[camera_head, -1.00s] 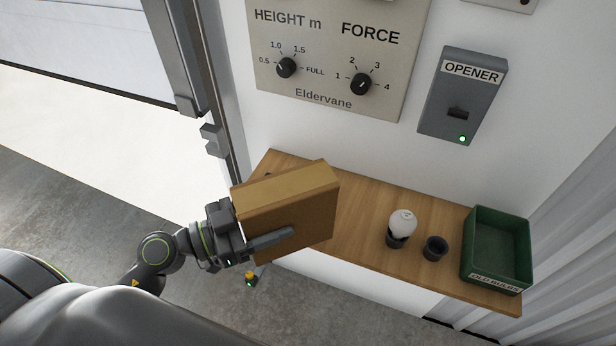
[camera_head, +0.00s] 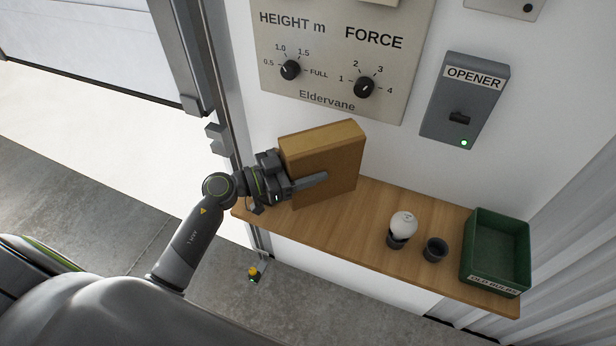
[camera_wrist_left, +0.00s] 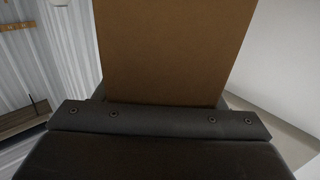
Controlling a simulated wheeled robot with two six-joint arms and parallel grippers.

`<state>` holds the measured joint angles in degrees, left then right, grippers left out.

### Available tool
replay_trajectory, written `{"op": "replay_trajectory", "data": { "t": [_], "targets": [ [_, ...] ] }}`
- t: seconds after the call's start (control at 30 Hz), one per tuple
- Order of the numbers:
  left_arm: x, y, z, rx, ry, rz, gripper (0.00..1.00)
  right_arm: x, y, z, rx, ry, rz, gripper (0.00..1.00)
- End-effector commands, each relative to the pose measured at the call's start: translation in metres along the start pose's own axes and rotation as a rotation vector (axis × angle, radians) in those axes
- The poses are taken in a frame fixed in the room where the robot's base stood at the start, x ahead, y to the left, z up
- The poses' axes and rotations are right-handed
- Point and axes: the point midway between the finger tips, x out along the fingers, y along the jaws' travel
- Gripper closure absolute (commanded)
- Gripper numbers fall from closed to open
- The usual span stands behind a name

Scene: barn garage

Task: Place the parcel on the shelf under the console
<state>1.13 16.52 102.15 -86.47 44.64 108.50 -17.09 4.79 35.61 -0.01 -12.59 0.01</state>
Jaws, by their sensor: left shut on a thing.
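The parcel (camera_head: 330,165) is a brown cardboard box, held upright in my left gripper (camera_head: 305,182). In the head view it is over the left part of the wooden shelf (camera_head: 335,230); I cannot tell whether its base touches the wood. In the left wrist view the parcel (camera_wrist_left: 170,50) fills the middle, right beyond the dark gripper body. The console (camera_head: 340,60) is the pale panel with two knobs on the wall above the shelf. The parcel covers part of the shelf's left end and back edge. My right gripper is in neither view.
A white bulb in a dark holder (camera_head: 402,228), an empty dark cup (camera_head: 435,249) and a green OLD BULBS bin (camera_head: 496,252) stand on the shelf's right part. A grey OPENER box (camera_head: 465,100) is on the wall. A metal door rail (camera_head: 205,90) stands at left.

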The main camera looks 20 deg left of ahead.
Motion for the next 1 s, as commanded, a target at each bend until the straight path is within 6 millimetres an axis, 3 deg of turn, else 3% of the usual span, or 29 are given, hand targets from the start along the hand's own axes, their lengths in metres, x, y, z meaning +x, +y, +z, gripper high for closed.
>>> {"op": "replay_trajectory", "data": {
  "t": [0.23, 0.43, 0.97, 1.0],
  "targets": [
    [0.001, 0.000, 0.013, 0.001, 0.008, 0.001, 0.89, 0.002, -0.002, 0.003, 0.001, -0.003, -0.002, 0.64],
    [0.001, 0.000, 0.042, -0.001, 0.007, 0.002, 0.89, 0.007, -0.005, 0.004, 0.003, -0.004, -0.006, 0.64],
    [0.004, -0.003, 0.049, 0.003, 0.009, 0.002, 0.89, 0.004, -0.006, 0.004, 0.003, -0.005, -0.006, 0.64],
    [0.003, -0.002, 0.051, 0.002, 0.003, 0.001, 0.31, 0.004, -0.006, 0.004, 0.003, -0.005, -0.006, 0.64]
  ]
}}
